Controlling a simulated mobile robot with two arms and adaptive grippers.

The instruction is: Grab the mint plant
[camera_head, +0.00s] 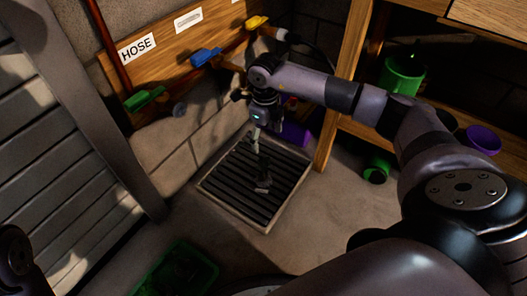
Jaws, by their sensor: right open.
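I cannot make out a mint plant for certain in the head view. A green pot (402,76) stands on the wooden shelf at the right, with a small green bit above its rim that is too dark to tell. My right gripper (260,164) hangs over the slatted floor grate (232,181), pointing down. Its fingers are apart and nothing shows between them. A purple pot (296,133) is just behind and right of it, partly hidden. My left gripper is not in view; a dark part of my own body shows at the lower left corner.
Another purple pot (484,138) is at the right, and a small green pot (376,172) lies near the shelf leg. A green crate (160,272) is at the bottom. A wooden hose board (180,55) with coloured valves hangs above. Bare floor surrounds the grate.

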